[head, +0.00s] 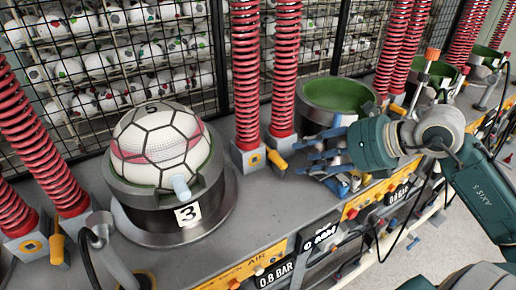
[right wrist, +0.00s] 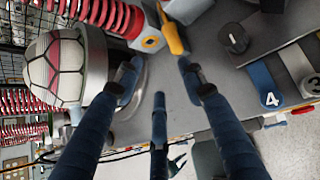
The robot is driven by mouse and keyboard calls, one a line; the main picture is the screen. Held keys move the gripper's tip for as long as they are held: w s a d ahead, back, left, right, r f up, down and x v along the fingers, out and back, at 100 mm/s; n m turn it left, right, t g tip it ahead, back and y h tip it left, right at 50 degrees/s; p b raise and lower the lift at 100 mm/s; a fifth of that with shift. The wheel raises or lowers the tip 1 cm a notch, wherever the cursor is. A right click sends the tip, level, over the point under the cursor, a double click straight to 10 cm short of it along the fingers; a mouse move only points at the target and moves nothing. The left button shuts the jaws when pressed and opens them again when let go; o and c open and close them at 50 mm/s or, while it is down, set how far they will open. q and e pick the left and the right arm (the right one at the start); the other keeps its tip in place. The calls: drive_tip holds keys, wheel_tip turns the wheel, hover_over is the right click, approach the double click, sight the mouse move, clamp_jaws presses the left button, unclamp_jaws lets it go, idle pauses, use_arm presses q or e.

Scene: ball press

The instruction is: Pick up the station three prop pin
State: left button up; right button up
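Station three is the round grey press cup (head: 215,172) with a "3" tag (head: 188,213) on its front. A white ball with black seams and a pink band (head: 160,145) sits in it; the ball also shows in the right wrist view (right wrist: 55,68). A short pale blue-grey peg (head: 180,187) sticks out of the cup's front, above the tag; it looks like the prop pin. My right gripper (head: 318,165) is right of this station, clear of the peg. Its blue fingers are spread and empty, also in the right wrist view (right wrist: 158,85). My left gripper is not in view.
Red springs (head: 246,75) on grey blocks with yellow levers (head: 277,160) stand between the stations. An empty green-lined cup (head: 340,92) is behind my right gripper. A control strip (head: 270,262) runs along the bench front. Bare bench (head: 255,215) lies between station three and my right gripper.

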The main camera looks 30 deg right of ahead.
sight(286, 165)
drive_tip(key=shift+h, duration=0.6)
drive_tip(key=w+f, duration=0.1)
drive_tip(key=w+d+f, duration=0.1)
drive_tip(key=w+f, duration=0.1)
drive_tip(key=shift+d+f+p, duration=0.1)
drive_tip(key=shift+f+p, duration=0.2)
drive_tip(key=shift+p, duration=0.1)
drive_tip(key=shift+w+f, duration=0.3)
drive_tip(key=p+x, duration=0.1)
drive_tip(key=x, duration=0.2)
drive_tip(key=shift+a+f+p, duration=0.15)
drive_tip(key=shift+a+p, duration=0.25)
drive_tip(key=shift+a, duration=0.1)
drive_tip(key=shift+w+a+f, duration=0.15)
drive_tip(key=shift+w+f, duration=0.3)
drive_tip(key=shift+f, duration=0.15)
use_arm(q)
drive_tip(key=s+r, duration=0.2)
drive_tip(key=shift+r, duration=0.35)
use_arm(e)
clamp_jaws()
